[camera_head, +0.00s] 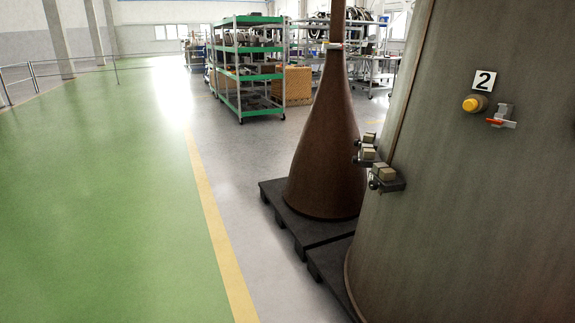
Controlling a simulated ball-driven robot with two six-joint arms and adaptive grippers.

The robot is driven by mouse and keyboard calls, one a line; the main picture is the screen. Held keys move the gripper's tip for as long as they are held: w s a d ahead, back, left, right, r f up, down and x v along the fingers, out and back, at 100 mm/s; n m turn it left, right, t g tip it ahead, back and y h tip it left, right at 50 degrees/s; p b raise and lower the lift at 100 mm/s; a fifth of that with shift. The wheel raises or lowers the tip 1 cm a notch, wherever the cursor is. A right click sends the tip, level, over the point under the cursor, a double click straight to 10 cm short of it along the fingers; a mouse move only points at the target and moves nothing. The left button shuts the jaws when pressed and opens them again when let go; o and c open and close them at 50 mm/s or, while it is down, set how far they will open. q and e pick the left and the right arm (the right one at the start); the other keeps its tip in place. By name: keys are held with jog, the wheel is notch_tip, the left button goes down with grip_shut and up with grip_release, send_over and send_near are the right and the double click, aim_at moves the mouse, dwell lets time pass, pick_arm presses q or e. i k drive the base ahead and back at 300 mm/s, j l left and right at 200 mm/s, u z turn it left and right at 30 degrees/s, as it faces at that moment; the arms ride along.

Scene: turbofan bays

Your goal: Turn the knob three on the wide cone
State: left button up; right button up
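A large, wide grey-brown cone (455,210) fills the right side of the head view, cut off by the top and right edges. Below the plate is a round yellow knob (474,103). A small valve with a red handle (501,121) sits to the right of the knob. No number three is visible on the part of the cone in view. Neither of my grippers is in view.
Small brackets with tan blocks (384,174) stick out from the cone's left side. A narrower brown cone (327,150) stands on a dark pallet (277,197) behind. A green-shelved rack (247,66) stands farther back. The green floor (110,200) on the left is clear.

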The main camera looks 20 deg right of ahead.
aim_at(374, 185)
jog(key=i+j, duration=0.1)
jog(key=i, duration=0.6)
jog(key=i+j, duration=0.15)
jog(key=i, duration=0.55)
jog(key=i+z, duration=0.25)
jog(key=z, duration=0.15)
jog(key=i+j+z, duration=0.15)
jog(key=z, duration=0.2)
jog(key=i+j+z, duration=0.2)
jog(key=z, duration=0.2)
jog(key=i+j+z, duration=0.25)
jog(key=z, duration=0.15)
